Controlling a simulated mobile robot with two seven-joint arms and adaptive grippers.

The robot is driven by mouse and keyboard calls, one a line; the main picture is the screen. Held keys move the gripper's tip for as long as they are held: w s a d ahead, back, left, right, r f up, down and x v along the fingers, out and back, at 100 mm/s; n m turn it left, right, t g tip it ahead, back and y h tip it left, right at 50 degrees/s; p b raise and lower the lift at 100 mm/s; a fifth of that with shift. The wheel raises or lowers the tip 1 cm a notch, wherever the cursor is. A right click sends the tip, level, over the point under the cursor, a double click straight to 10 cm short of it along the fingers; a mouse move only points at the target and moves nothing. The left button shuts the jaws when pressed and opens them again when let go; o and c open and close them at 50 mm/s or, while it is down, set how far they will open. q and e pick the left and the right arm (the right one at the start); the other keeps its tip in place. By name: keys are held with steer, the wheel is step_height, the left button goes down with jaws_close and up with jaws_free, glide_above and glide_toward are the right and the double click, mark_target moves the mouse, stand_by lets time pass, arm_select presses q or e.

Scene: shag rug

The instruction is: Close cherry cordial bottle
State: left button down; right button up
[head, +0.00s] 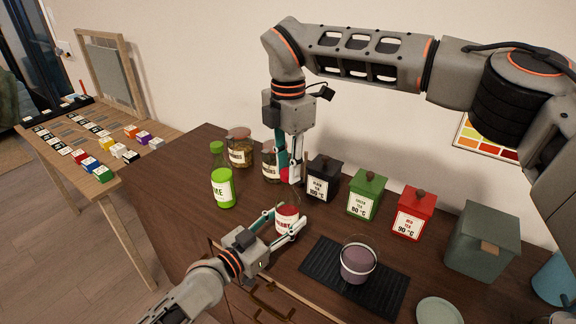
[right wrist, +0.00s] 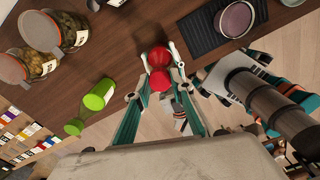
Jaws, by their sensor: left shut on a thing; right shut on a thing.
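The cherry cordial bottle (head: 287,219) has a red body and a white label, partly covered, in the head view. My left gripper (head: 284,224) is shut around its body, one finger on each side. My right gripper (head: 289,173) points down from above, shut on a red cap (head: 284,175) over the bottle. In the right wrist view, two red rounded shapes lie between the right gripper's fingers (right wrist: 158,68); which is the cap is unclear.
A green bottle (head: 222,188) stands to the left, with glass jars (head: 238,151) behind it. Black (head: 322,180), green (head: 366,196) and red (head: 413,216) canisters stand to the right. A purple pot (head: 357,264) sits on a dark mat (head: 318,262).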

steer(key=m, duration=1.8)
steer(key=shift+s+a+f+m, duration=0.15)
steer(key=shift+s+a+m, duration=0.05)
steer(key=shift+m, duration=0.1)
steer(key=shift+d+m, duration=0.1)
steer(key=shift+m, duration=0.8)
steer(key=shift+w, duration=0.1)
steer(key=o, duration=0.7)
steer(key=shift+c, duration=0.2)
